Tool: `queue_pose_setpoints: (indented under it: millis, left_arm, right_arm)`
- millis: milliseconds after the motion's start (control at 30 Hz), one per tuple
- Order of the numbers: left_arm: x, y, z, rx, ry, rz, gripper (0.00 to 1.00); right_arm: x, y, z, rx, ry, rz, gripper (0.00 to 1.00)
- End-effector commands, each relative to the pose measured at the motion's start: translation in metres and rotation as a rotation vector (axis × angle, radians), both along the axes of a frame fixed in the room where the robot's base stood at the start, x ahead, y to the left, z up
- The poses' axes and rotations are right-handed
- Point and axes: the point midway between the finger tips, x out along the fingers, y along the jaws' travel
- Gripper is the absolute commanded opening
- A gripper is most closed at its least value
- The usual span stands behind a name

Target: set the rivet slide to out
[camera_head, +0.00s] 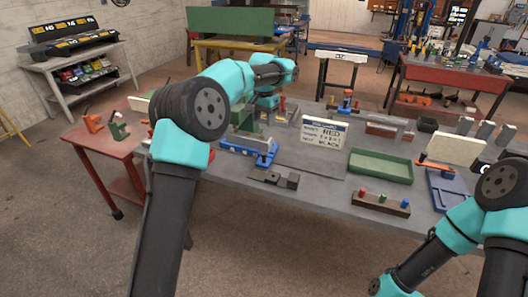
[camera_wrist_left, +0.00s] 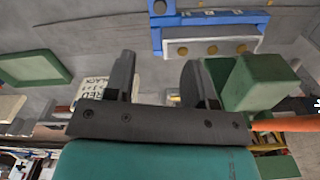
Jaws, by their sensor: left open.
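A blue fixture (camera_head: 250,150) with a grey bar and round brass-coloured rivet heads sits on the grey bench, left of the middle; I take it for the rivet slide. In the left wrist view the fixture (camera_wrist_left: 210,18) is at the top, with its riveted bar (camera_wrist_left: 215,46) facing me. I cannot tell its in or out setting. In the head view my left arm hides most of this gripper.
A green block (camera_wrist_left: 262,82) stands close to my left gripper's right-hand finger. A white lettered card (camera_head: 323,134), a green tray (camera_head: 380,168) and a wooden block with coloured pegs (camera_head: 380,204) stand to the right. Dark small parts (camera_head: 275,179) lie near the front edge.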

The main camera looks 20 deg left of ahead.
Motion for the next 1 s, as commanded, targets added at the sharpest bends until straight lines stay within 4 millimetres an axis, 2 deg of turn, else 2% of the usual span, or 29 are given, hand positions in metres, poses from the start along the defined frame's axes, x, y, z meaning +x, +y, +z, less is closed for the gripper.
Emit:
queue_pose_setpoints:
  millis: [700, 900, 1000]
  left_arm:
    - [-0.001, 0.000, -0.122, 0.000, 0.003, 0.000, 0.50]
    - [0.000, 0.000, -0.143, 0.000, 0.001, -0.001, 0.50]
    - [0.000, 0.000, -0.147, 0.000, 0.001, -0.001, 0.50]
  right_arm:
    - [0.000, 0.000, 0.000, 0.000, 0.000, 0.000, 0.43]
    - [0.000, 0.000, 0.000, 0.000, 0.000, 0.000, 0.43]
    - [0.000, 0.000, 0.000, 0.000, 0.000, 0.000, 0.43]
